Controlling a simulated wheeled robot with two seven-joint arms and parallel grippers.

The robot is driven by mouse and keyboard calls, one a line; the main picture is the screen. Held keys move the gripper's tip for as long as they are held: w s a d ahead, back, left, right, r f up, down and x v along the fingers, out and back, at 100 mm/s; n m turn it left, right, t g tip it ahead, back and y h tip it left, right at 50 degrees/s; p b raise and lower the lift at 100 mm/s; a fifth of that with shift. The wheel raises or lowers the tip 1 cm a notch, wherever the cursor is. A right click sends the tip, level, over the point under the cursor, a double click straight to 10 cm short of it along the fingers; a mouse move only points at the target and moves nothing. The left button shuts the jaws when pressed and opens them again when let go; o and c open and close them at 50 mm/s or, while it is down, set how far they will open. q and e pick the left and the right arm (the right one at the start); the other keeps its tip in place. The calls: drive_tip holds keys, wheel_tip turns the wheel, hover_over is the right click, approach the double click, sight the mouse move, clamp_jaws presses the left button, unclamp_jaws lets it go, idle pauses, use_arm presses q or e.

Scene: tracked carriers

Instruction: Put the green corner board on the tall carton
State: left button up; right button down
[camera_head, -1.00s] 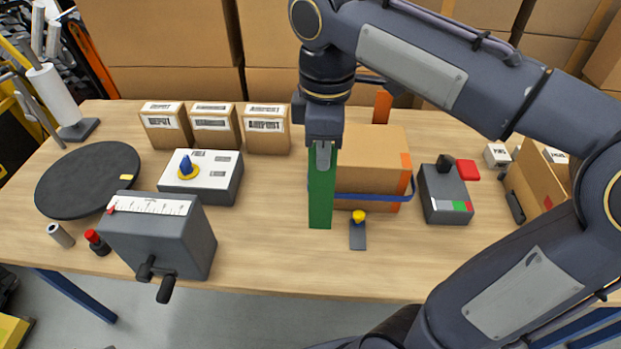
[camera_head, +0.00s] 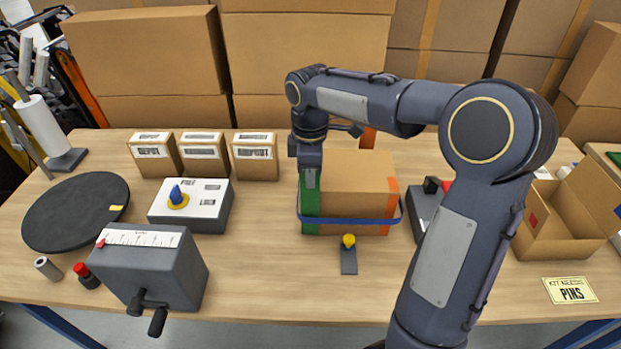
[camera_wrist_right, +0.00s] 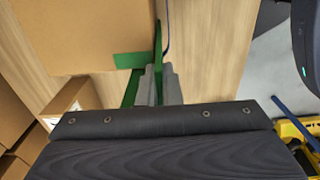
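The tall carton (camera_head: 350,180) stands mid-table, with a blue strap (camera_head: 350,221) looped low around it. Orange corner boards stand at its right front edge (camera_head: 393,200) and behind it (camera_head: 368,138). The green corner board (camera_head: 310,200) is upright at the carton's left front edge, and the strap crosses in front of its lower part. My right gripper (camera_head: 311,180) is shut on the board's upper part. In the right wrist view the gripper (camera_wrist_right: 157,85) holds the green board (camera_wrist_right: 130,60) against the carton (camera_wrist_right: 85,35); whether it sits fully flush I cannot tell. My left gripper is not in view.
A yellow-knobbed device (camera_head: 348,255) stands just before the carton. A white-topped box with a blue knob (camera_head: 190,205) and a grey cranked box (camera_head: 155,270) are left. My right arm partly hides a dark device (camera_head: 425,205). An open box (camera_head: 560,225) is at right.

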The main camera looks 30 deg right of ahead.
drive_tip(key=shift+f, duration=0.65)
drive_tip(key=shift+f, duration=0.25)
drive_tip(key=c, duration=1.6)
unclamp_jaws()
drive_tip(key=shift+r, duration=0.1)
